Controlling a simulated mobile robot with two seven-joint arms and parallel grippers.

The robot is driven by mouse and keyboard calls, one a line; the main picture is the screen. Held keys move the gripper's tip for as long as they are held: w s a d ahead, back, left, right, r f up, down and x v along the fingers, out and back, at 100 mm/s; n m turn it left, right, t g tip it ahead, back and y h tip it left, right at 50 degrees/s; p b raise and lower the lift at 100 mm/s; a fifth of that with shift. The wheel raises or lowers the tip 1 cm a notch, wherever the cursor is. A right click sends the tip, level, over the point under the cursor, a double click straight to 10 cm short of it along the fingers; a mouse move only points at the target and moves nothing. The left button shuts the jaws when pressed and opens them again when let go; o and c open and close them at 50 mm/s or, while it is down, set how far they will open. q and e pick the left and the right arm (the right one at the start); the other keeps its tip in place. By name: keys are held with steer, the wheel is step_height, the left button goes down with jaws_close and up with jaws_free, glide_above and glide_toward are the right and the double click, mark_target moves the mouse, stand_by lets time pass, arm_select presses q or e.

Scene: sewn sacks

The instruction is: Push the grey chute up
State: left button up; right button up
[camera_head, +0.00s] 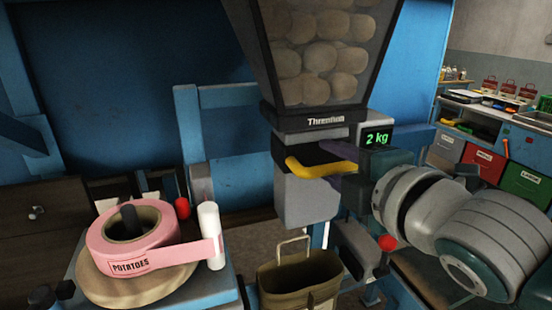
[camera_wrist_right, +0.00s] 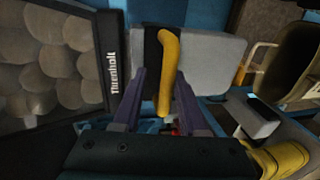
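The grey chute (camera_head: 312,202) hangs under the potato hopper, above the sack. A yellow handle (camera_head: 322,168) sticks out across its top on a black part. In the right wrist view, the grey chute (camera_wrist_right: 212,62) lies beyond the yellow handle (camera_wrist_right: 168,70). My left gripper is not in view.
The hopper (camera_head: 322,52) holds potatoes; a display (camera_head: 377,138) beside it reads 2 kg. An open olive sack (camera_head: 298,282) sits below the chute. A pink label roll (camera_head: 150,232) stands on the left table. A red knob (camera_head: 387,242) is below my right arm.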

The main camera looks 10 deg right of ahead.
steer(key=shift+o, duration=0.4)
steer(key=shift+f, duration=0.1)
steer(key=shift+s, duration=0.1)
steer(key=shift+s, duration=0.25)
steer(key=b+v, duration=0.2)
steer(key=v, duration=0.7)
steer(key=shift+s, duration=0.1)
